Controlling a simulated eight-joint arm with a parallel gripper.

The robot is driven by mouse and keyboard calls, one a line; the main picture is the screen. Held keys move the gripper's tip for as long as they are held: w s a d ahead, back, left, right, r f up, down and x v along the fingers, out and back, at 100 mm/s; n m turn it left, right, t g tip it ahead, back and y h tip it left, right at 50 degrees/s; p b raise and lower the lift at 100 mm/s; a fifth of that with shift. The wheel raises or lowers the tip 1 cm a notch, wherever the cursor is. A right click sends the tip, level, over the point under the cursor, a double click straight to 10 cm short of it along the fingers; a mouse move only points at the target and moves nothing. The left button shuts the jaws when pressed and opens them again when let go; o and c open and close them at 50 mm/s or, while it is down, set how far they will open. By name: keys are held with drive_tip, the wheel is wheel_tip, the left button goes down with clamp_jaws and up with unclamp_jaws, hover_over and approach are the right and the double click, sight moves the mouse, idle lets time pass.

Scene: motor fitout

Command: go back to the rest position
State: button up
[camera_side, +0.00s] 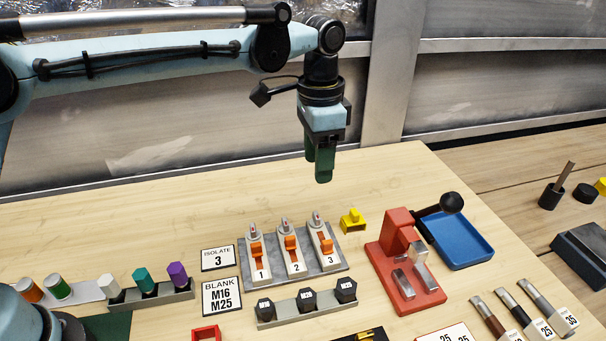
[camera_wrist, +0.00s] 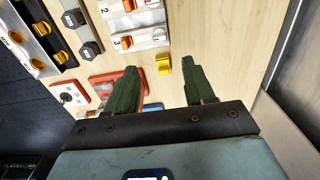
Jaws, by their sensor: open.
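My gripper (camera_side: 320,165) hangs above the back of the wooden table in the side view, fingers pointing down. In the wrist view its two green fingers (camera_wrist: 164,90) stand apart with nothing between them. The gripper is clear of all the objects on the table. A small yellow piece (camera_side: 352,221) lies on the table below it, to the right of the switches, and shows beyond the fingers in the wrist view (camera_wrist: 163,65).
Three numbered switches (camera_side: 291,255) stand on a grey plate, with black hex plugs (camera_side: 307,300) in front. A red fixture (camera_side: 404,265) and a blue tray (camera_side: 463,241) stand to the right. Coloured plugs (camera_side: 144,280) are at left. The table's back strip (camera_side: 180,208) is clear.

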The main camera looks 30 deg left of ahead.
drive_tip(key=s+a+r+n+t, duration=0.1)
drive_tip(key=s+a+n+t, duration=0.2)
drive_tip(key=s+a, duration=0.35)
drive_tip(key=s+a+r+n+t, duration=0.2)
drive_tip(key=s+a+n, duration=0.15)
drive_tip(key=a, duration=0.65)
drive_tip(key=s+a+f+n+t, duration=0.2)
drive_tip(key=s+a+f, duration=0.2)
drive_tip(key=s, duration=0.2)
drive_tip(key=shift+s+f, duration=0.3)
drive_tip(key=shift+f, duration=0.1)
